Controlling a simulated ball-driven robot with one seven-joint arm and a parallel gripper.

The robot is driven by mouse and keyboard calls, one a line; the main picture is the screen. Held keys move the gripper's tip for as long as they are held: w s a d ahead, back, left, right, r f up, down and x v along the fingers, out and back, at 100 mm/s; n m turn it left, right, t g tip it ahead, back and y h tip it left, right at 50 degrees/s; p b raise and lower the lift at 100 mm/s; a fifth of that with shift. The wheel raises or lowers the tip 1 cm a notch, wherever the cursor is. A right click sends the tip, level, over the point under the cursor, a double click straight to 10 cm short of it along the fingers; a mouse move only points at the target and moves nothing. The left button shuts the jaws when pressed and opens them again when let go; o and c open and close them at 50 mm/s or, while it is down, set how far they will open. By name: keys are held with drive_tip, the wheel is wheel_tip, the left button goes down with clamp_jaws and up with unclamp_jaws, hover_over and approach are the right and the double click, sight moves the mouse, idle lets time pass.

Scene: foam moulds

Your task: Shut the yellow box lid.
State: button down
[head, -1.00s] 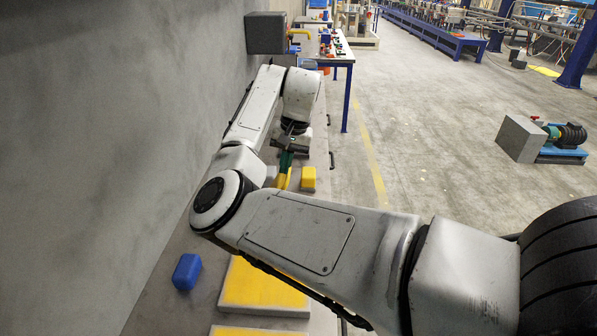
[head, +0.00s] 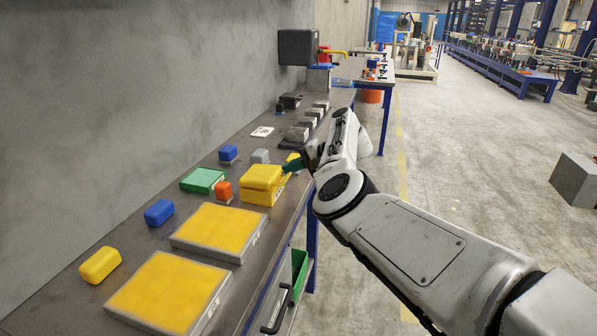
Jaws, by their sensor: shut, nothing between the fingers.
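The yellow box (head: 258,194) stands on the long bench in the head view, near the bench's right edge. Its yellow lid (head: 262,175) lies over the top of the box; whether it is fully down is too small to tell. My gripper (head: 288,168), with green fingers, is at the right rear side of the box, close to the lid. It is shut and empty. I cannot tell whether the fingertips touch the lid. My wrist hides part of the bench behind it.
Two foam slabs with yellow tops (head: 170,290) (head: 220,230) lie in front of the box. A yellow block (head: 99,265) lies front left.

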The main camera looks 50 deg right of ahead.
drive_tip(key=shift+s+d+f+t+b, duration=0.2)
drive_tip(key=shift+s+f+b, duration=0.1)
drive_tip(key=shift+f, duration=0.6)
drive_tip(key=shift+s+d+f+t+b, duration=0.1)
drive_tip(key=shift+s+f+t+b, duration=0.15)
drive_tip(key=shift+f, duration=0.6)
drive_tip(key=shift+a, duration=0.1)
